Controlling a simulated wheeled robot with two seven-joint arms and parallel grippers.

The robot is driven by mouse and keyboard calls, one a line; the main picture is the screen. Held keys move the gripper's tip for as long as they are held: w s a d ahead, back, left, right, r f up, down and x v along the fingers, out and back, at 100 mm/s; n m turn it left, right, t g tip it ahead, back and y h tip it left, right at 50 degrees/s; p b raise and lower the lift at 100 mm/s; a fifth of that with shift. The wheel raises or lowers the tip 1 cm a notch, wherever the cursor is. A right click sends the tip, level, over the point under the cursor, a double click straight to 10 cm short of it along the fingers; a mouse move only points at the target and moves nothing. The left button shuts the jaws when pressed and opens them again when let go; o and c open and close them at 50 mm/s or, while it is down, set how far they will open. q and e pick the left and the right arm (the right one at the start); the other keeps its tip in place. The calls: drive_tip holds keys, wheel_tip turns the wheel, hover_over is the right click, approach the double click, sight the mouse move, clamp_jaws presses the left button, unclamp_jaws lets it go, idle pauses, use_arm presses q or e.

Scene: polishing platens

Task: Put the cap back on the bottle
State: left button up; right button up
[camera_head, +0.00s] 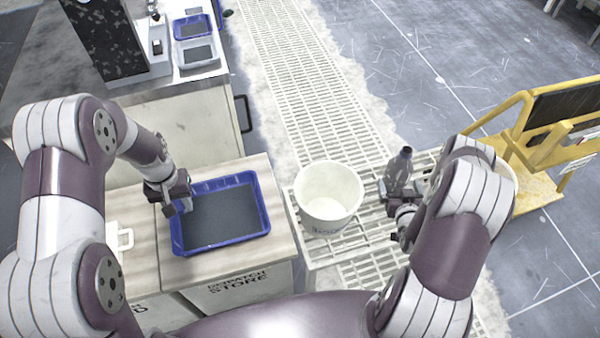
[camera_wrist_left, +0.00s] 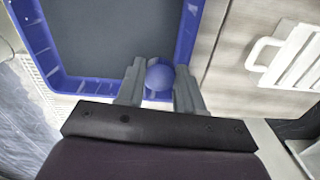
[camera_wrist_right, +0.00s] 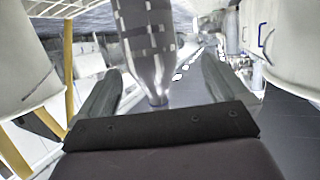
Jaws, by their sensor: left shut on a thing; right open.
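A clear grey bottle (camera_head: 397,172) stands roughly upright on the pale grating at the right in the head view. In the right wrist view the bottle (camera_wrist_right: 148,45) shows between my open right gripper's fingers (camera_wrist_right: 158,92), its narrow end toward the gripper; I cannot tell whether the fingers touch it. In the head view my right gripper (camera_head: 397,208) is close to the bottle. My left gripper (camera_head: 180,200) is at the blue tray's left side, shut on a small round blue cap (camera_wrist_left: 159,77), seen between its fingers (camera_wrist_left: 159,90) in the left wrist view.
The blue tray (camera_head: 262,205) with a dark lining sits on the wooden-topped cabinet. A white bucket (camera_head: 328,190) stands between the tray and the bottle. A second pale bucket (camera_head: 507,178) is partly hidden by my right arm. A yellow trolley (camera_head: 535,145) is at far right.

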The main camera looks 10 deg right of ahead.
sight(402, 177)
use_arm(q)
wheel_tip(402, 177, down, 3)
drive_tip(key=shift+r+b, duration=0.2)
drive_tip(key=shift+b, duration=0.5)
use_arm(e)
drive_tip(key=s+t, duration=0.1)
drive_tip(key=s+t+h, duration=0.2)
drive_tip(key=shift+d+f+m, duration=0.15)
drive_tip(key=shift+f+m, duration=0.1)
drive_tip(key=shift+m, duration=0.15)
use_arm(q)
drive_tip(key=shift+f+b, duration=0.75)
drive_tip(key=shift+f, duration=0.05)
use_arm(e)
drive_tip(key=x, duration=0.6)
drive_tip(key=shift+w, duration=0.2)
drive_tip(key=shift+w+d+r, duration=0.1)
drive_tip(key=shift+w, duration=0.05)
